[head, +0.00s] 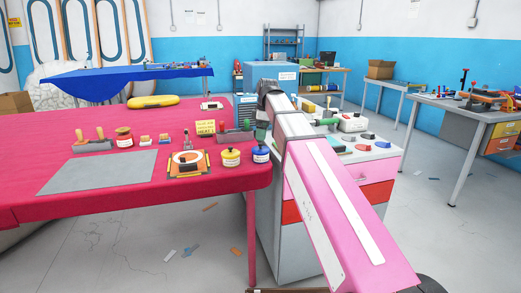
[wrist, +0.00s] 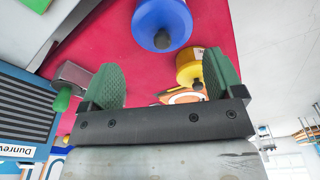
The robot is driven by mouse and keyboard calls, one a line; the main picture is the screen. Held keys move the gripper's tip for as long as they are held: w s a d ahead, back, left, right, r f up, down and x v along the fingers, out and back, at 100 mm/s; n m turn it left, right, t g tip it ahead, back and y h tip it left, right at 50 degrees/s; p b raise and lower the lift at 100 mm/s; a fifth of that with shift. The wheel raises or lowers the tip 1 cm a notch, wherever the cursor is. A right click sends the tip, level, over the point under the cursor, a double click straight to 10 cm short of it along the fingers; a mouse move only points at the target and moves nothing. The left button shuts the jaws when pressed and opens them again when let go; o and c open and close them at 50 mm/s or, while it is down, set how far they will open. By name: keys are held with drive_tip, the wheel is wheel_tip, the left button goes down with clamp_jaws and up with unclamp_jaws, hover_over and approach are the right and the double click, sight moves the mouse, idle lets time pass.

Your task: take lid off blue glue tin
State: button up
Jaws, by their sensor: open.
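The blue glue tin (head: 261,154) stands upright at the right front corner of the red table, with a white label. In the head view my gripper (head: 260,130) is just above and behind the blue tin, partly hidden by my wrist.
A drawer cabinet (head: 378,170) with tools on top stands right of the table. The table's right edge is close to the tin.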

sight(261, 144)
drive_tip(key=shift+s+a+f, duration=0.1)
drive_tip(key=shift+a+f, duration=0.05)
drive_tip(key=shift+f, duration=1.25)
drive_tip(key=shift+s+a+f, duration=0.1)
drive_tip(key=shift+a+f, duration=0.05)
drive_tip(key=shift+f, duration=1.2)
drive_tip(key=c, duration=1)
